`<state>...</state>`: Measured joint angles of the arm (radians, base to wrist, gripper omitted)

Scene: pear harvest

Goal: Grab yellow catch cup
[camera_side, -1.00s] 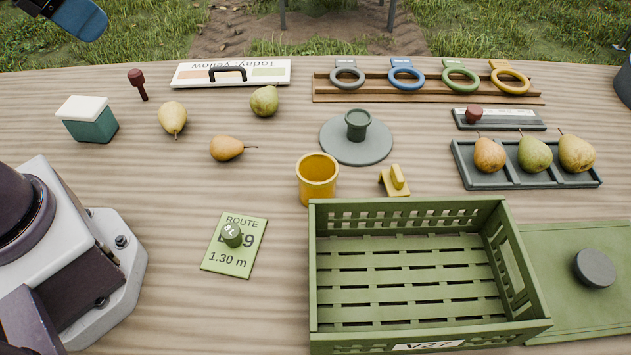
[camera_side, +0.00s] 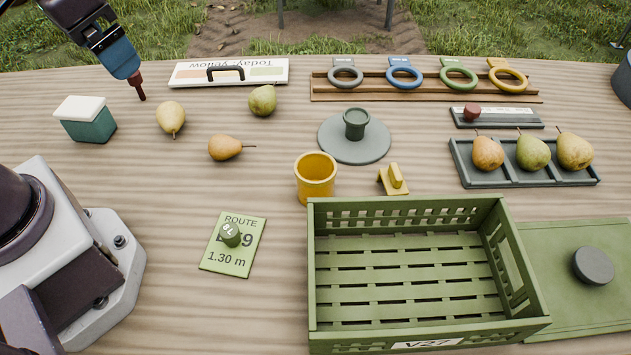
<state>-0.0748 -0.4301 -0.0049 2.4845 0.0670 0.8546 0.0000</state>
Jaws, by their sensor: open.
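The yellow catch cup (camera_side: 316,180) stands upright on the table near the middle, its open top facing up. It stands just behind the left back corner of the green crate (camera_side: 330,330). My gripper (camera_side: 134,80) is at the upper left, far from the cup. It is open, pointing down at the dark red peg (camera_side: 139,88). Its fingers overlap the peg's head in this view, and I cannot tell whether they touch it.
Loose pears (camera_side: 224,148) lie to the left. A green route card (camera_side: 232,255) lies front left. Table between pears and card is clear.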

